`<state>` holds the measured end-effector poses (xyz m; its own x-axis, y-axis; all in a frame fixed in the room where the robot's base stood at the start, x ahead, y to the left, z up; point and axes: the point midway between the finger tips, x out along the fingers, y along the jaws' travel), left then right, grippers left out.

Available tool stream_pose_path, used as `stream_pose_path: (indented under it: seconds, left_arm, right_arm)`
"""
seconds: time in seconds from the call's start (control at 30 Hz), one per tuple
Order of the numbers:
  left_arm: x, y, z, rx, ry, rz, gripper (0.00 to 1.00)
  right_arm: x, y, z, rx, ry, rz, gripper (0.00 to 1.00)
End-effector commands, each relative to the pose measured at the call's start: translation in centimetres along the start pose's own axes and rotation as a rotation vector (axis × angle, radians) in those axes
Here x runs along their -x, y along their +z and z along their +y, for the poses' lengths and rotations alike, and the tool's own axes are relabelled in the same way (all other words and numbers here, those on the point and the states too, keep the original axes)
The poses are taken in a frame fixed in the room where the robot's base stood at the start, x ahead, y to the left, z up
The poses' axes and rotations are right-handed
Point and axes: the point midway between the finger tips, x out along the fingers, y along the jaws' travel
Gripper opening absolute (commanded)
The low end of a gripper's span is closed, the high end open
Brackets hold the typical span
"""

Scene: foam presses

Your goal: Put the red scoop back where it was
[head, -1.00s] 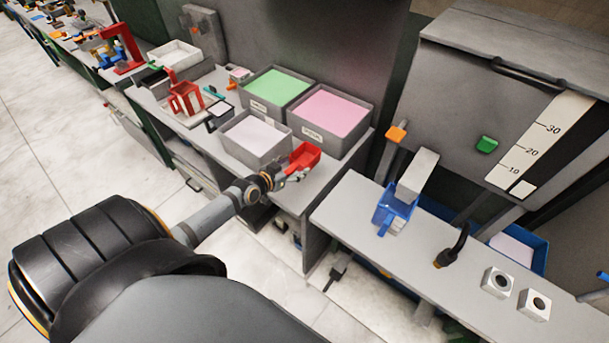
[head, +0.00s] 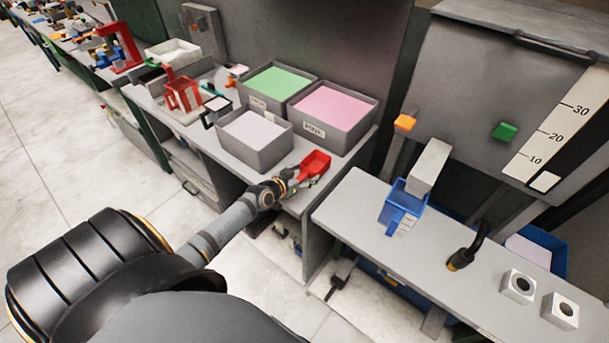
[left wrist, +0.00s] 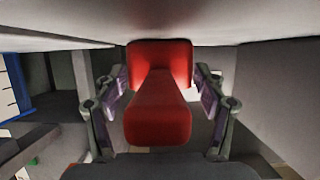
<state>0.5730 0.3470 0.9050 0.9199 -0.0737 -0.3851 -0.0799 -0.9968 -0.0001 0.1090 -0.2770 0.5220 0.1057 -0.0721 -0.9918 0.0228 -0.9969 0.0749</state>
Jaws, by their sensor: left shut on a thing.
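The red scoop (head: 315,163) is at the front right of the grey bench (head: 345,155), in front of the bin of pink material (head: 332,118). My left gripper (head: 291,184) is shut on its handle. In the left wrist view the red scoop (left wrist: 158,112) lies between the two fingers of my left gripper (left wrist: 160,98), its handle toward the camera. I cannot tell whether the scoop touches the bench top. My right gripper is not in view.
Bins of green (head: 272,85) and pale material (head: 256,138) stand beside the pink one. A red frame (head: 182,96) stands farther left. Right of a gap is another bench (head: 350,215) with a blue scoop-like holder (head: 403,207) and two pale blocks (head: 518,286).

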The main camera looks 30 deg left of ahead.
Motion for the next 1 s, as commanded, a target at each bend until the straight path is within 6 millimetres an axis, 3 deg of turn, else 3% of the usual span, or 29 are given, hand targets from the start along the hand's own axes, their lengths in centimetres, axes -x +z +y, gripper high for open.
stream_pose_path:
  seconds: [0.07,0.1,0.27,0.67,0.83,1.0]
  left_arm:
    - [-0.1,0.3,0.0,0.000,0.000,0.001,0.36]
    - [-0.1,0.3,0.0,0.000,0.000,0.000,0.74]
    - [-0.1,0.2,0.0,0.000,0.000,0.000,0.94]
    - [0.2,-0.4,0.0,0.000,0.000,0.000,0.94]
    - [3.8,-0.4,0.1,-0.004,0.003,-0.005,0.94]
    - [8.2,-0.7,0.0,-0.003,0.000,-0.006,0.94]
  right_arm:
    - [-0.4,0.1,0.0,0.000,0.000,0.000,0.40]
    - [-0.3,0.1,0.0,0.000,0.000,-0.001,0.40]
    - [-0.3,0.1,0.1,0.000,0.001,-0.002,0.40]
    - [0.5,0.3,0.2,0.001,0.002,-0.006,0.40]
    - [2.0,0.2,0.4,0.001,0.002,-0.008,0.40]
    - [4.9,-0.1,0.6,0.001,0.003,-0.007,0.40]
